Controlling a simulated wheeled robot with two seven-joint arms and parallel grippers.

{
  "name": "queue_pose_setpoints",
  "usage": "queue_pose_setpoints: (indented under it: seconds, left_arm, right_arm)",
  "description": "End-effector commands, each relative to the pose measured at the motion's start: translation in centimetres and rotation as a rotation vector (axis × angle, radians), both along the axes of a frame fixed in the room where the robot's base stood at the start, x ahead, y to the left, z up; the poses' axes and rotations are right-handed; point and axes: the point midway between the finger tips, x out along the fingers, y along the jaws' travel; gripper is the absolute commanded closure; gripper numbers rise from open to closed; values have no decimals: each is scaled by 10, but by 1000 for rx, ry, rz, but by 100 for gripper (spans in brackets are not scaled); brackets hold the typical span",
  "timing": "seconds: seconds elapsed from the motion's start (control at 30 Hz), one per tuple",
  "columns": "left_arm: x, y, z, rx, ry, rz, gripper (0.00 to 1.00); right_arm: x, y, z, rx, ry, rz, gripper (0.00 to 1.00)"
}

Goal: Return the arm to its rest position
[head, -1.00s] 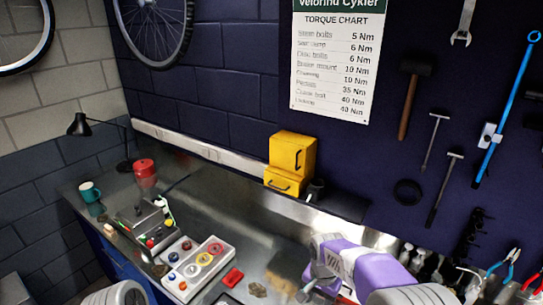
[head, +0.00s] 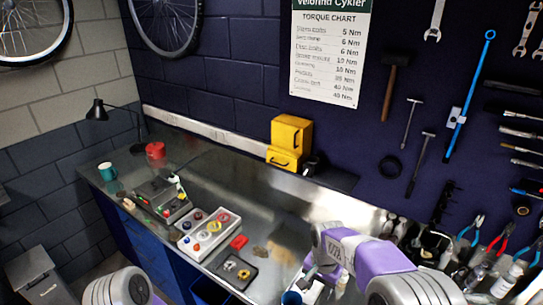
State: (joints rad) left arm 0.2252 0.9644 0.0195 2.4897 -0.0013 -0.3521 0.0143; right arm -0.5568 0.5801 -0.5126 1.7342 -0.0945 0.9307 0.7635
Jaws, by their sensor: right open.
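My right arm, white and purple, reaches in from the lower right over the metal workbench (head: 215,175). Its gripper (head: 306,280) is small and partly hidden by its own wrist, at the front part of the bench. The gripper is open, with nothing visible between its fingers. Of my left arm only a rounded grey-white link shows at the bottom left edge. The left gripper is out of the picture.
A white tray (head: 234,219) of coloured round parts, a red block (head: 239,242) and a dark tray (head: 222,262) lie left of the right gripper. Yellow boxes (head: 290,135) stand at the wall. Bottles and pliers (head: 498,236) crowd the right.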

Motion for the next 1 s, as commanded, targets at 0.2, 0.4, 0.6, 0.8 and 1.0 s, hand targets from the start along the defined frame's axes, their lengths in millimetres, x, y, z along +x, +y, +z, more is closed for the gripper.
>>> queue_pose_setpoints:
  seconds: [0.2,0.4,0.6,0.8,1.0]
  left_arm:
    - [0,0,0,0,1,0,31]
    - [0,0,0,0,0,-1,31]
    - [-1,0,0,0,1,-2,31]
    - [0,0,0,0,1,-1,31]
    - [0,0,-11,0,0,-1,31]
  right_arm:
    - [-16,-4,-67,42,18,80,54]
    - [-45,-4,-130,100,21,160,54]
    - [-104,2,-203,198,12,252,54]
    - [-172,20,-245,299,-39,318,54]
    - [-212,38,-264,356,-105,354,54]
